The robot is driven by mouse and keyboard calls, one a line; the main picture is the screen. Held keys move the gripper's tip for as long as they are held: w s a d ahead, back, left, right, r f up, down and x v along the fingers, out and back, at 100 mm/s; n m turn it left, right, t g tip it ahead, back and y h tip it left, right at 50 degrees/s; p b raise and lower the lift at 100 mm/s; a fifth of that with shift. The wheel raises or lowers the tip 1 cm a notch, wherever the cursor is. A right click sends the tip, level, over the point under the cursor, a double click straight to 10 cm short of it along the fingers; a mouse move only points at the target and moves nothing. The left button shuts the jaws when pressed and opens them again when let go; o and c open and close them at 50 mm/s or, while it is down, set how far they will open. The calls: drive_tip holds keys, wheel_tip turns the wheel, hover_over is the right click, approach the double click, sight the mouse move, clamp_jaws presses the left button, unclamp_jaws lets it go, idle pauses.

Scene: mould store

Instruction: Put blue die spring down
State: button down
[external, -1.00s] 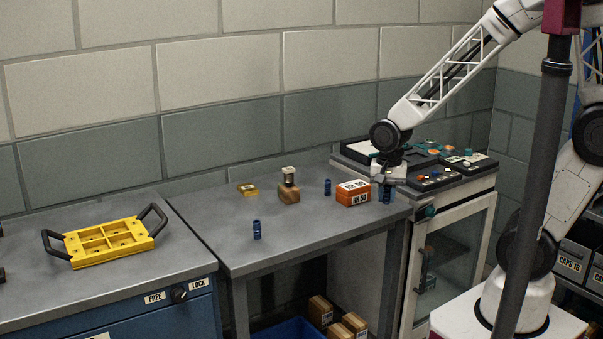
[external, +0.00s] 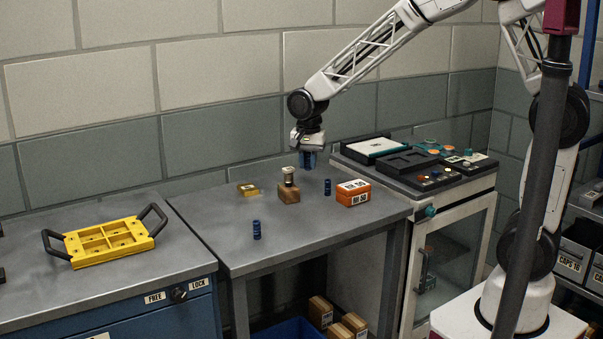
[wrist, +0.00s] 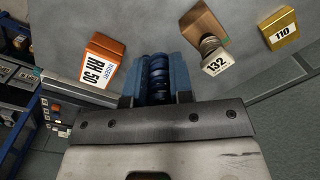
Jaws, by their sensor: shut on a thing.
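My gripper (external: 308,157) is above the back of the middle bench, its fingers pointing down. It is shut on a blue die spring (wrist: 158,78), whose dark blue coils show between the blue fingers in the wrist view. The held spring is clear of the bench top. Two other blue springs stand upright on the bench: one near the front (external: 256,229) and one further back (external: 327,187), left of the orange block.
On the grey bench (external: 215,222) stand an orange and white block (external: 353,193), a wooden block with a metal stem (external: 289,192) and a brass block (external: 249,189). A yellow tray (external: 108,242) lies on the left bench. A cabinet (external: 428,170) with dark trays is at right. The bench's front left is mostly clear.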

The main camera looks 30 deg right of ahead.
hover_over(248, 187)
drive_tip(key=shift+a, duration=0.1)
idle(0.3)
drive_tip(key=shift+s, duration=0.1)
drive_tip(key=shift+f, duration=2.45)
drive_tip(key=shift+f, duration=2.55)
drive_tip(key=shift+f, duration=0.1)
drive_tip(key=c, duration=1)
unclamp_jaws()
